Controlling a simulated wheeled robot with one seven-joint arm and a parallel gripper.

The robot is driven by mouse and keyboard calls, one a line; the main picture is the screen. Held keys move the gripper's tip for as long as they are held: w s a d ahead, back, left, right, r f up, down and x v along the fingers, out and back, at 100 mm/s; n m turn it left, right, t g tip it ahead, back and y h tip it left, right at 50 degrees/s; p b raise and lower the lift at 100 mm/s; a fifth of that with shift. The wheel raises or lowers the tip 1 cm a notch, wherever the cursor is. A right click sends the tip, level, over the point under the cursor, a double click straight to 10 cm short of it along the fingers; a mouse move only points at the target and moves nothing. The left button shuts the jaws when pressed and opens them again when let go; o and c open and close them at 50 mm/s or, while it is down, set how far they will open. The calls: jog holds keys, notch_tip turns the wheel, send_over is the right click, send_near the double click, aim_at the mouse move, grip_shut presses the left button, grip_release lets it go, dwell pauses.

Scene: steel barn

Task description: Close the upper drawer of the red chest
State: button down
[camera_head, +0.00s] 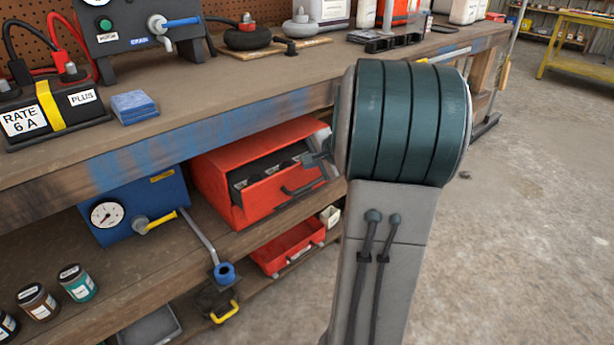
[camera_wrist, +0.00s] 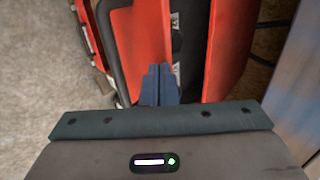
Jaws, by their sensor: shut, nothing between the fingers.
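The red chest (camera_head: 212,180) stands on the shelf under the workbench. Its upper drawer (camera_head: 265,200) is pulled partly out, with dark contents bearing pale labels and a dark handle on its front. My gripper (camera_head: 312,159) is at the drawer's right end, partly hidden behind my arm.
The workbench edge (camera_head: 150,155) runs above the chest. A blue box with a gauge (camera_head: 135,208) stands to its left. A red bin (camera_head: 285,248) sits below and in front.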

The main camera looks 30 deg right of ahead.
jog(key=w, duration=0.4)
jog(key=w+p, duration=0.1)
jog(key=w, duration=0.2)
jog(key=shift+a, duration=0.25)
jog(key=shift+w+a, duration=0.15)
jog(key=shift+w, duration=0.45)
jog(key=shift+r, duration=0.1)
